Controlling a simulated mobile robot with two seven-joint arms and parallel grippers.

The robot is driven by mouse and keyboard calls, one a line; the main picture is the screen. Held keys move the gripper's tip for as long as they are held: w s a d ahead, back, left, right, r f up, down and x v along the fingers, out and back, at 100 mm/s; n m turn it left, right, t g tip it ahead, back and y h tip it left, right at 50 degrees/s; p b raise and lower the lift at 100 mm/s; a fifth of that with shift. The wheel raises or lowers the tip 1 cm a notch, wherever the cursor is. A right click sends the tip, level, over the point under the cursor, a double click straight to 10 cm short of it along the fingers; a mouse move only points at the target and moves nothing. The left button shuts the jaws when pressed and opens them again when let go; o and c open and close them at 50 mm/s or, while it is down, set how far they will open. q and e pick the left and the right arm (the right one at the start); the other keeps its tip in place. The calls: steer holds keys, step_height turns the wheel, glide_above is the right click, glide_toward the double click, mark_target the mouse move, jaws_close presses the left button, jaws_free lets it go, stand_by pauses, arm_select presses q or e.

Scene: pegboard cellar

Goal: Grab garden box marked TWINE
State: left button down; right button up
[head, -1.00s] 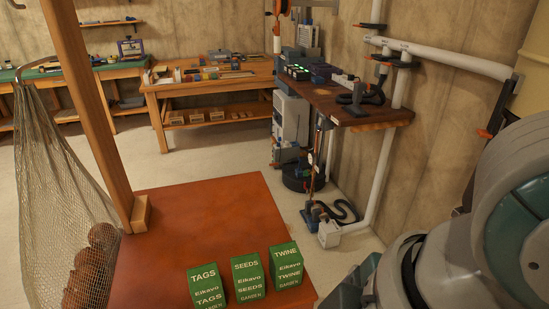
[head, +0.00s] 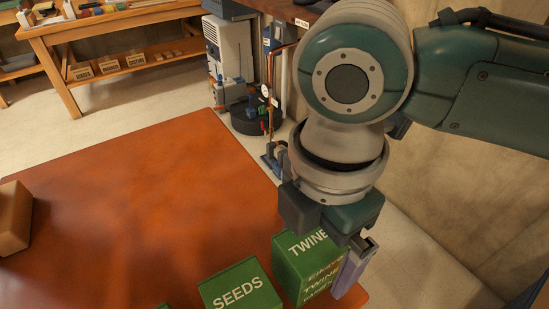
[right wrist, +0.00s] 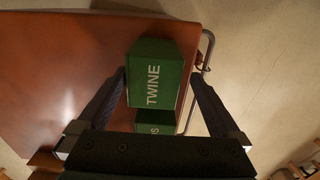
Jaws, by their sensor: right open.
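The green TWINE box (head: 294,268) stands on the near right part of the red-brown table, with white lettering on its top and front. My right gripper (right wrist: 159,78) is open and points down over this box. In the right wrist view the TWINE box (right wrist: 152,85) lies between the two spread fingers, with gaps beside it. In the head view one finger hangs in front of the box's right side and covers part of it; the other finger is hidden. My left gripper is out of view.
The green SEEDS box (head: 240,287) stands close to the left of the TWINE box. A third green box (head: 163,306) barely shows at the bottom edge. The table (head: 150,190) is bare behind them. A tan wooden block (head: 12,217) sits at the left.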

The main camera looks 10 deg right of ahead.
steer(key=f, duration=0.1)
steer(key=f+b, duration=0.1)
steer(key=f, duration=0.3)
steer(key=shift+w+a+f+b, duration=0.15)
steer(key=shift+w+b, duration=0.15)
steer(key=shift+b, duration=0.1)
steer(key=shift+c, duration=0.2)
steer(key=c, duration=1.4)
